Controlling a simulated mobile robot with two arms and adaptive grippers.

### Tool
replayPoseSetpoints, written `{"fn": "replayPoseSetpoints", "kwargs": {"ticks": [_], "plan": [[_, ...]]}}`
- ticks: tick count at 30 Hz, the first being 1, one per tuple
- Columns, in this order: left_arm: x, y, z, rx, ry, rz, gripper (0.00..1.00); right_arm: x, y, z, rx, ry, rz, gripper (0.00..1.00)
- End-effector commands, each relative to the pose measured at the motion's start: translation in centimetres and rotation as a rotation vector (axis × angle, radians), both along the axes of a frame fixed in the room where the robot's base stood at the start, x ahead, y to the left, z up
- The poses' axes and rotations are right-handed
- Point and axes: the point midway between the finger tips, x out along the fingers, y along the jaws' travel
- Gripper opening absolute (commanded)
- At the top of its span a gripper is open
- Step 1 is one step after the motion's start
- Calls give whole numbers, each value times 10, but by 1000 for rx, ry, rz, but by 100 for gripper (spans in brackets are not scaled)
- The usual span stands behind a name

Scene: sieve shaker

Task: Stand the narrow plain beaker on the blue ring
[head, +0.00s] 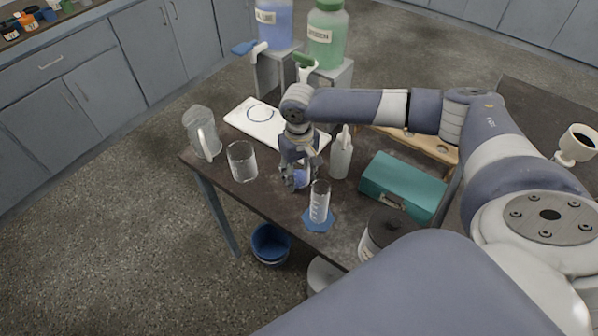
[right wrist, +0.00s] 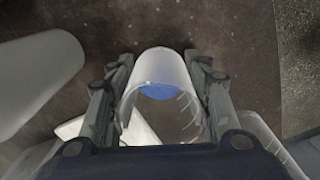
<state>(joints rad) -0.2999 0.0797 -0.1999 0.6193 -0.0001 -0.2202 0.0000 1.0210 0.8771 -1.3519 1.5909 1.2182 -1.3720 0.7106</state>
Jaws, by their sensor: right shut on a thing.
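My right gripper (head: 297,183) points down over the table's front part and is shut on a clear beaker (head: 302,174) with blue showing in it. In the right wrist view this beaker (right wrist: 160,66) sits between the two fingers, and faint tick-like marks show on its right side. Whether its base touches the table I cannot tell. The blue ring (head: 260,105) is drawn on a white board (head: 238,117) at the table's back left, with nothing standing on it. A wide clear beaker (head: 242,161) stands to the gripper's left. My left gripper is not in view.
A narrow marked glass (head: 319,204) stands on a blue mat (head: 317,225) in front of the gripper. A white squeeze bottle (head: 341,158) and a teal box (head: 403,184) are to its right. A clear jug (head: 203,136) stands at the left edge.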

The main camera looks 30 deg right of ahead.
Motion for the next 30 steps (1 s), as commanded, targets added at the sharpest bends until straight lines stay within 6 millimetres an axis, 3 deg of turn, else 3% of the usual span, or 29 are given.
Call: {"fn": "replayPoseSetpoints", "kwargs": {"ticks": [10,11,13,25,30], "plan": [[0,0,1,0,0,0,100,1,0,-2,1,-1,0,19],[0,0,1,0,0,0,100,1,0,-3,1,-1,0,49],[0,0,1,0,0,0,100,1,0,-3,1,-2,0,65],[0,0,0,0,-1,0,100,1,0,-1,1,-3,0,65],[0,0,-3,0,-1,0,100,2,0,21,2,-5,0,65]]}}
